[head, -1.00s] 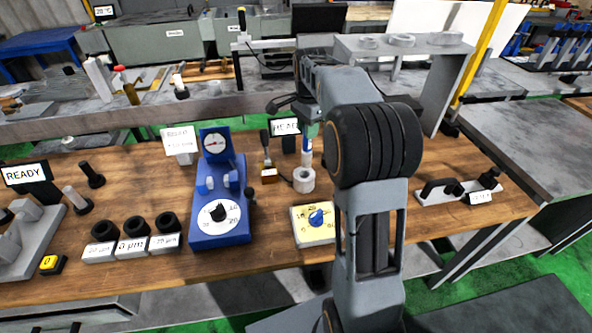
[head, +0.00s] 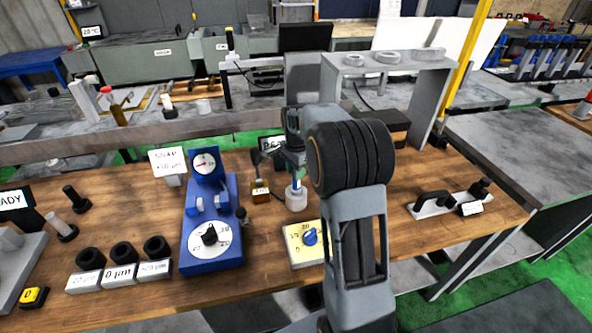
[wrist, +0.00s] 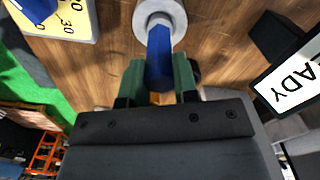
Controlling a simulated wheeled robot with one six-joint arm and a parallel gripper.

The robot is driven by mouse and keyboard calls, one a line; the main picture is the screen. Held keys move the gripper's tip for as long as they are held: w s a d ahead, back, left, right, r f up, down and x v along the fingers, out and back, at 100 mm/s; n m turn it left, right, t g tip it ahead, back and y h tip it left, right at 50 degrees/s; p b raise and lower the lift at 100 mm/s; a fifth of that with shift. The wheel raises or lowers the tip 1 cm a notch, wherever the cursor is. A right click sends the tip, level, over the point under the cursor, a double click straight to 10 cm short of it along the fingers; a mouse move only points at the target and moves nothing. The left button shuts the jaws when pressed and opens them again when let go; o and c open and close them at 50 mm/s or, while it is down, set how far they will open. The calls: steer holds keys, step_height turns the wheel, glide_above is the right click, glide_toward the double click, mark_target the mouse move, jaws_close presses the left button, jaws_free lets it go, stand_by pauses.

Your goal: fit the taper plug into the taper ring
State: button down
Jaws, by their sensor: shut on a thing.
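The taper plug, with a blue handle (head: 297,184), is upright in my gripper (head: 294,160) at the middle of the bench. The taper ring (head: 296,200), a pale grey cylinder, stands on the wood directly below it. The plug's lower end is at the ring's top and appears to be in its bore; how deep, I cannot tell. In the wrist view the green fingers of my gripper (wrist: 160,85) close on both sides of the blue handle (wrist: 159,60). The ring (wrist: 143,18) shows just beyond, its bore partly hidden by the plug.
A yellow-topped dial box (head: 305,243) is in front.

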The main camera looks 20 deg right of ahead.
stand_by(0.3)
steer(key=c, duration=0.9)
jaws_free()
steer(key=shift+f, duration=0.1)
step_height(320, 180, up, 12)
steer(key=f, duration=0.1)
steer(key=s+a+r+n+t, duration=0.2)
steer(key=s+a+n, duration=0.55)
steer(key=s, duration=0.25)
steer(key=shift+s+a+f+n+t, duration=0.3)
steer(key=shift+s+a+f+n, duration=0.25)
steer(key=shift+s+f+n, duration=1.1)
steer(key=shift+s+a+f+n+t, duration=0.45)
steer(key=shift+s+n, duration=0.75)
steer(key=shift+s, duration=1.2)
steer(key=shift+s+a+f+n+t, duration=0.15)
steer(key=shift+s+a+f+n, duration=0.5)
steer(key=shift+s+f+n, duration=1)
steer(key=shift+s+r+m, duration=0.25)
steer(key=shift+s+r, duration=0.1)
steer(key=shift+r, duration=0.2)
